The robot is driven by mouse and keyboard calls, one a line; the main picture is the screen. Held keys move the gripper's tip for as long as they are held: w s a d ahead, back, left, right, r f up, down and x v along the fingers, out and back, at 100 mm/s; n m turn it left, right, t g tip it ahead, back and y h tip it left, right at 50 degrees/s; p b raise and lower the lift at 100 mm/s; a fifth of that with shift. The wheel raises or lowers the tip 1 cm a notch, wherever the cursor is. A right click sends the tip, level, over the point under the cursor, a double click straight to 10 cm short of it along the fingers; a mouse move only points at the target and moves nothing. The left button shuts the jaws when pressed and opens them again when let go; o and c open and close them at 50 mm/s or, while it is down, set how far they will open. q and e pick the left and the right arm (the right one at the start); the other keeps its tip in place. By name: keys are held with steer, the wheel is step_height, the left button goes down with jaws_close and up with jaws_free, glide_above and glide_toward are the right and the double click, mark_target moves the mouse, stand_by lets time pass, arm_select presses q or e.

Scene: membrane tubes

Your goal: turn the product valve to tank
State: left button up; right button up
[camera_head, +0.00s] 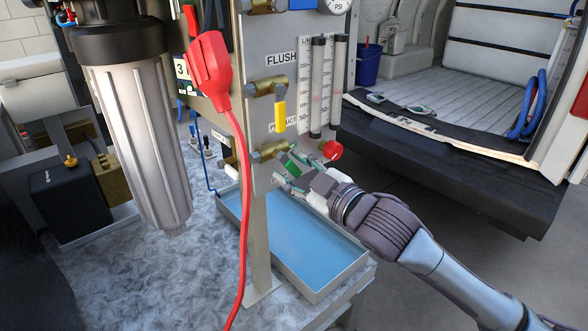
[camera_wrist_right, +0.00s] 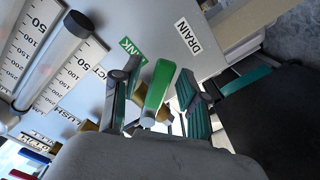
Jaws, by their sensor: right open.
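The product valve has a brass body (camera_head: 268,152) low on the grey panel, beneath the PRODUCT label, and a green handle (camera_head: 291,168). My right gripper (camera_head: 286,168) is at the handle, its arm coming from the lower right. In the right wrist view the green handle (camera_wrist_right: 160,86) lies between the two open, teal-padded fingers (camera_wrist_right: 160,75). Whether either pad touches it I cannot tell. A green TANK label (camera_wrist_right: 129,50), partly hidden by a finger, and a white DRAIN label (camera_wrist_right: 187,36) are on the panel beyond. My left gripper is not in view.
Above is the FLUSH valve with a yellow handle (camera_head: 279,117). Flow tubes (camera_head: 317,88) and a red knob (camera_head: 332,150) are close by the gripper. A red plug and cable (camera_head: 211,72) hang left. A blue-filled tray (camera_head: 325,286) lies below. Open floor is at right.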

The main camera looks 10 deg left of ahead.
steer(key=v, duration=1.2)
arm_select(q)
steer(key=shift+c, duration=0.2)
